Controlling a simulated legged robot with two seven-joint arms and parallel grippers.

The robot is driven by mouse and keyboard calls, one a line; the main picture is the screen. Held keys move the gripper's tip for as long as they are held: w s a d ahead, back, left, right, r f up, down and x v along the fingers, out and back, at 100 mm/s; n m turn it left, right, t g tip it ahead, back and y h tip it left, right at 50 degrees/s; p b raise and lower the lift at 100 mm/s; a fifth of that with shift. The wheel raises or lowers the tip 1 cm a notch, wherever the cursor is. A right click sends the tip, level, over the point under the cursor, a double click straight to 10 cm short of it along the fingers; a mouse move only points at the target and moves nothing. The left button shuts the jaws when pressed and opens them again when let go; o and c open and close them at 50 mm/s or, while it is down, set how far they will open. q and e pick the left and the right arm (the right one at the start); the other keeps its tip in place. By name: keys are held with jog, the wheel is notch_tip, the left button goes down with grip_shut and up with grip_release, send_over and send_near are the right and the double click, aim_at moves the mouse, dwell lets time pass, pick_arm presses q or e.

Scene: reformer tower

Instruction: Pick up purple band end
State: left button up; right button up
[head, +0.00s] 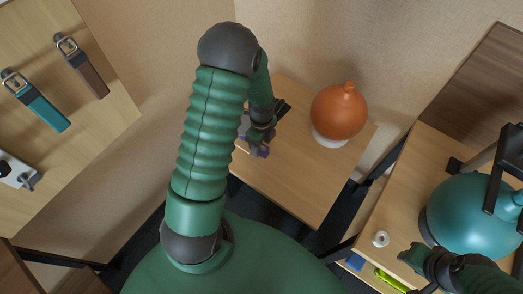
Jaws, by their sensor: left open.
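A small purple piece, likely the purple band end (263,152), shows at the left edge of the middle wooden table. My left gripper (255,143) is over it, pointing down, and hides most of it. The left gripper is open; I cannot tell whether its fingers touch the purple piece. The rest of the band is hidden behind my arm and gripper. My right gripper (412,255) is at the lower right, beside the right table; its fingers are too small to read.
An orange round vessel (339,110) on a white base stands right of my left gripper on the middle table (290,188). A teal round vessel (470,215) and white spool (380,239) are on the right table. Straps (38,105) hang on the left board.

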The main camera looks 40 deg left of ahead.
pick_arm(q)
jog(key=shift+d+f, duration=0.1)
jog(key=shift+f, duration=0.7)
pick_arm(e)
jog(key=shift+w+d+f, duration=0.1)
jog(key=shift+f, duration=0.1)
pick_arm(q)
jog(key=shift+r, duration=0.1)
jog(key=shift+c, duration=1.4)
grip_shut()
